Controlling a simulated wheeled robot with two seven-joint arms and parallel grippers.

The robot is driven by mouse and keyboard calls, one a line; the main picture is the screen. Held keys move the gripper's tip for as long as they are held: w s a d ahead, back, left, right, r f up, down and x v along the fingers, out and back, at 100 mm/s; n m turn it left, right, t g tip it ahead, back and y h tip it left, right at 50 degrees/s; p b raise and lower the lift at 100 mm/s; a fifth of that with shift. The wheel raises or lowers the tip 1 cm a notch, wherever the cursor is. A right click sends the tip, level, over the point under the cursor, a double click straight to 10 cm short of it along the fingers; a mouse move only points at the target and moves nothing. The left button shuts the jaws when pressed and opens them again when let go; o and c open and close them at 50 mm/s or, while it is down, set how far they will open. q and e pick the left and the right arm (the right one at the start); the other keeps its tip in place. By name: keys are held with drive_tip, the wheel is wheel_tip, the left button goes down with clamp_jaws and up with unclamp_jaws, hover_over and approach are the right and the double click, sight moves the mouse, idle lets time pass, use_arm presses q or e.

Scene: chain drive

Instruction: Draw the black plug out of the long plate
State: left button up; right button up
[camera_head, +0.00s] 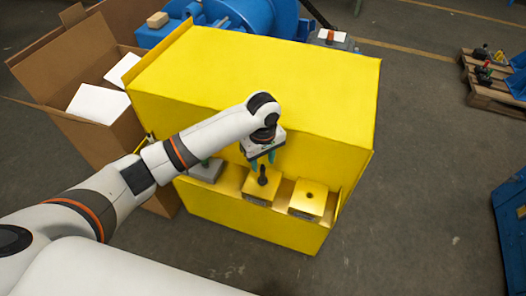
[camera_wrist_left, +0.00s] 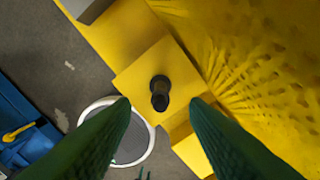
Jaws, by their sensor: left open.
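The black plug (camera_head: 263,176) stands upright in a yellow plate (camera_head: 252,192) on the front ledge of the yellow housing. In the left wrist view the plug (camera_wrist_left: 160,93) shows from above, near the middle of the yellow plate (camera_wrist_left: 138,73). My left gripper (camera_head: 264,160) has green fingers and is open and empty. It is just above the plug. In the left wrist view its fingertips (camera_wrist_left: 160,102) lie on either side of the plug with gaps to both. Whether the tips reach down to the plug's height I cannot tell. My right gripper is not in view.
A second yellow plate (camera_head: 308,196) with a dark hole lies to the right on the ledge. A grey block (camera_head: 206,171) sits to the left. The tall yellow housing (camera_head: 250,85) rises close behind. An open cardboard box (camera_head: 110,135) stands at left.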

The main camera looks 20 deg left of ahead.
sight(263, 169)
use_arm(q)
wheel_tip(263, 169, down, 8)
drive_tip(key=shift+r, duration=0.15)
idle(0.3)
drive_tip(key=c, duration=0.8)
drive_tip(key=shift+r+p, duration=1.4)
drive_tip(key=shift+p, duration=0.1)
drive_tip(key=shift+c, duration=0.2)
drive_tip(key=shift+r+p, duration=3.15)
drive_tip(key=shift+p, duration=0.55)
